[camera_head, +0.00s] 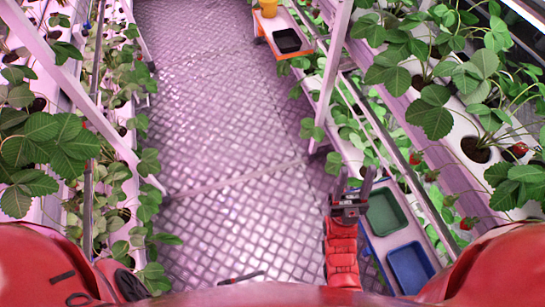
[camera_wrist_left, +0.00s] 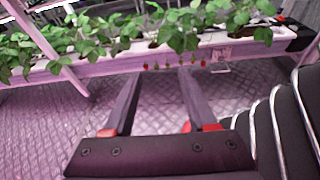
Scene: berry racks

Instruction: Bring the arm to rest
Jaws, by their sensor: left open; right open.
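My right gripper (camera_head: 352,188) is at the end of a red arm right of centre in the head view. It is open and points away from me, beside the small trays at the right rack. My left gripper (camera_wrist_left: 160,78) shows in the left wrist view with its two dark fingers apart and nothing between them. Beyond its fingertips hang a few small red berries (camera_wrist_left: 202,65) below a rack's edge. I cannot make out the left gripper clearly in the head view.
A green tray (camera_head: 386,212) and a blue tray (camera_head: 411,267) stand close right of the right gripper. Strawberry racks line both sides, with plants (camera_head: 45,150) on the left. The aisle floor (camera_head: 225,130) is clear.

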